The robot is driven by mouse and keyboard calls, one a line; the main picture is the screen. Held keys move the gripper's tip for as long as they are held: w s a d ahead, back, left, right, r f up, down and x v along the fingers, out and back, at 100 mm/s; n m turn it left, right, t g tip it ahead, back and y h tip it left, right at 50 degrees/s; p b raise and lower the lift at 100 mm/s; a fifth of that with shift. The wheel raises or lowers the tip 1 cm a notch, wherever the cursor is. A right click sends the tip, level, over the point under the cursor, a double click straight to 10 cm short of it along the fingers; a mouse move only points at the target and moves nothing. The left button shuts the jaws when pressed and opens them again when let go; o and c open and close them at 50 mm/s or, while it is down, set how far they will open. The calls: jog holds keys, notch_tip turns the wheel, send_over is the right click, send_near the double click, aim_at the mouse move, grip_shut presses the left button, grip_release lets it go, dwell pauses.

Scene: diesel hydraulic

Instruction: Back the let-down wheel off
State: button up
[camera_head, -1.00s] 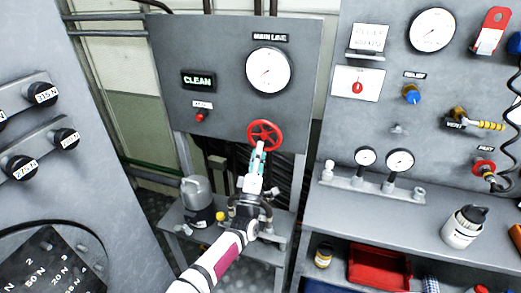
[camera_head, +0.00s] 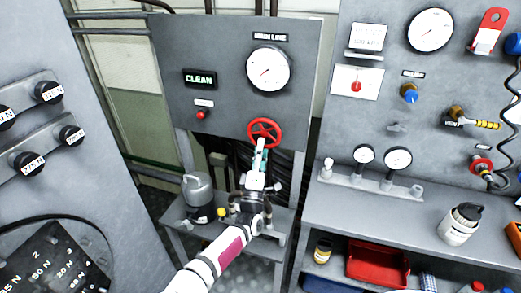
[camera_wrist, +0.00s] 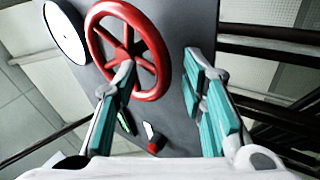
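A red handwheel (camera_head: 265,122) with spokes sits low on the grey panel under the main line gauge (camera_head: 268,69). I take it to be the let-down wheel; no label on it is readable. My gripper (camera_head: 261,152) is at the wheel's lower edge. In the wrist view the wheel (camera_wrist: 95,48) fills the upper left, and the teal fingers of my gripper (camera_wrist: 160,82) stand apart. The left finger overlaps the wheel, and the right finger is beyond its rim. The near rim shows between them. I cannot tell whether either finger touches it.
The panel also carries a lit CLEAN sign (camera_head: 199,79) and a red button (camera_head: 201,114). A grey canister (camera_head: 198,197) stands on the low shelf beneath. On the right are a bench with small gauges (camera_head: 398,160), a white bottle (camera_head: 460,226) and a red tray (camera_head: 377,265).

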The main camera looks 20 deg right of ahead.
jog(key=v, duration=1.2)
jog(key=shift+d+r, duration=0.1)
jog(key=shift+s+d+m+g+h, duration=0.1)
jog(key=shift+d+m+g+h, duration=0.15)
jog(key=shift+m+g+h, duration=0.35)
jog(key=s+d+r+m+g+b, duration=0.1)
jog(key=s+d+m+g, duration=0.5)
jog(key=g, duration=0.6)
jog(key=s+d+r+m+g+b, duration=0.2)
jog(key=s+m+g, duration=0.2)
jog(key=m+g, duration=0.5)
jog(key=s+a+r+n+t+y+b, duration=0.2)
jog(key=s+r+y, duration=0.3)
jog(key=r, duration=0.6)
jog(key=s+a+r+n+t+y+b, duration=0.2)
jog(key=s+a+r+t+y, duration=0.1)
jog(key=r+y, duration=0.5)
notch_tip(320, 180, up, 3)
jog(key=shift+s+a+n+t, duration=0.4)
jog(key=shift+s+a, duration=0.45)
jog(key=shift+s, duration=0.25)
